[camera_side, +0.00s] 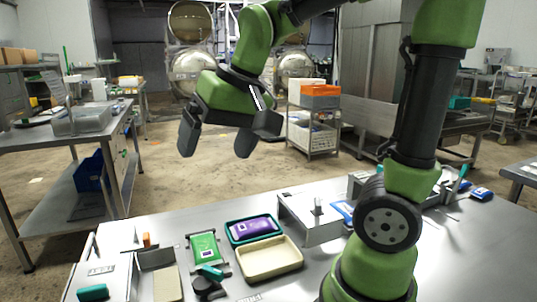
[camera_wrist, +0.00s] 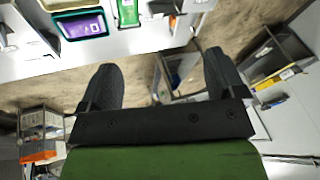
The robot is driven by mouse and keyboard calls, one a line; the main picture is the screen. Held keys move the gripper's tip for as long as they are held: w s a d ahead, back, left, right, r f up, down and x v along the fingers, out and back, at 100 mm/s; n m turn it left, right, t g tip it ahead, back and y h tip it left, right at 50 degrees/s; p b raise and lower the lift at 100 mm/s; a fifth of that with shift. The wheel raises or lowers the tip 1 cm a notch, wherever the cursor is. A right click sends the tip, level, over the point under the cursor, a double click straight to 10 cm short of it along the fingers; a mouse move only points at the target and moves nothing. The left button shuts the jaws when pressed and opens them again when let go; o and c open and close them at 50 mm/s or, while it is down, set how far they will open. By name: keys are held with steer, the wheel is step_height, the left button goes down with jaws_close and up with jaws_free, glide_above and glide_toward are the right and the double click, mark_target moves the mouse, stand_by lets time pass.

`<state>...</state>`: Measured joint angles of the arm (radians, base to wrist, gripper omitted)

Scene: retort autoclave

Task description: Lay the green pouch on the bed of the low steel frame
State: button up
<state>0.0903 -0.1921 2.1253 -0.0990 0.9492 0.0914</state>
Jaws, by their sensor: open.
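The green pouch (camera_side: 204,247) lies flat on the steel table, within what looks like the low steel frame (camera_side: 188,237), whose grey edges and dark corner pieces show around it. The pouch covers most of the bed. The green pouch also shows at the top edge of the wrist view (camera_wrist: 128,12), partly cut off. My gripper (camera_side: 216,150) is open and empty, high above the table and apart from the pouch. Its two dark fingers spread wide in the wrist view (camera_wrist: 162,80).
A teal tray (camera_side: 231,241) with a purple pouch (camera_side: 253,227) stands right of the green pouch. A cream tray (camera_side: 270,273) is in front of it. A steel box (camera_side: 312,230) stands further right. A black and teal tool (camera_side: 208,283) lies near the front. Air around my gripper is clear.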

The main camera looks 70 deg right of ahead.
steer(key=s+a+n+t+y, duration=0.1)
steer(key=s+a+n+t, duration=0.1)
steer(key=s, duration=0.7)
steer(key=shift+s+a+r, duration=0.2)
steer(key=shift+s+a, duration=0.05)
steer(key=shift+a, duration=0.3)
